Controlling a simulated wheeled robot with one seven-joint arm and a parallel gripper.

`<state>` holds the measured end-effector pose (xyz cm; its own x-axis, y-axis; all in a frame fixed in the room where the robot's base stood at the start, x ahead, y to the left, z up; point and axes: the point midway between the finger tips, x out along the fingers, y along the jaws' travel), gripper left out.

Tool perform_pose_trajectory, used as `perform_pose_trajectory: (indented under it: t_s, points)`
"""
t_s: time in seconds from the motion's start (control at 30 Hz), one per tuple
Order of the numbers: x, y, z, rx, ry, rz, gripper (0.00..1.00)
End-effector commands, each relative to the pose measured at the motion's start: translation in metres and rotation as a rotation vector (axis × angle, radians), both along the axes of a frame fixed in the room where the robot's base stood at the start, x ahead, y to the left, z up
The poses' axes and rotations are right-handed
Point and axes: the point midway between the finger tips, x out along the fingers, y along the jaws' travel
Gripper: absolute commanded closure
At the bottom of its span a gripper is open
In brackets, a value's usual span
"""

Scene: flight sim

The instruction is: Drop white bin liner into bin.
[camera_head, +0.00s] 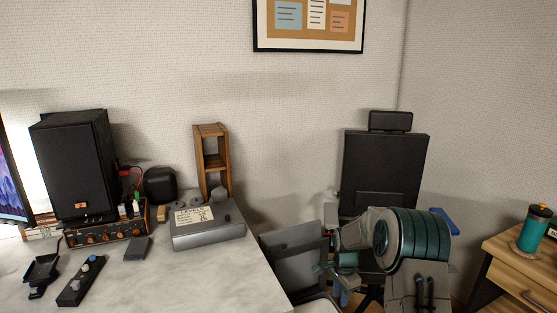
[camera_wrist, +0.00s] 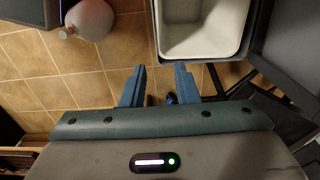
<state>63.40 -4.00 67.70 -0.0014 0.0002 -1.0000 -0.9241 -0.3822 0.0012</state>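In the wrist view, my gripper (camera_wrist: 160,80) has two blue fingers standing apart, with only tiled floor visible between the tips. Just beyond them, at the top, is an open rectangular bin (camera_wrist: 246,54) with a dark rim and a pale, whitish inside. I cannot tell whether that pale inside is a liner or the bin's own wall. A pale rounded object (camera_wrist: 92,18) with a short neck lies on the floor at upper left, apart from the fingers. I cannot tell whether it is the white bin liner.
In the head view, a marble-topped desk (camera_head: 205,275) with a speaker (camera_head: 75,165) and grey device (camera_head: 208,230) fills the left. A black office chair (camera_head: 385,165) stands behind my arm. A wooden cabinet (camera_head: 520,262) is at right. Dark furniture (camera_wrist: 290,50) flanks the bin's right side.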

Motion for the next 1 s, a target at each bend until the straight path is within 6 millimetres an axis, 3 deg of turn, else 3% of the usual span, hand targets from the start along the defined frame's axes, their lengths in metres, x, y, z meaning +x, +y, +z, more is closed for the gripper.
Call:
perform_pose_trajectory:
  t_s: [0.6, 0.8, 1.0]
  points:
    - [0.001, 0.000, 0.119, -0.002, -0.004, 0.000, 0.72]
    - [0.001, 0.000, 0.135, 0.000, -0.002, 0.000, 0.72]
    - [0.000, 0.000, 0.136, 0.000, -0.001, 0.000, 0.72]
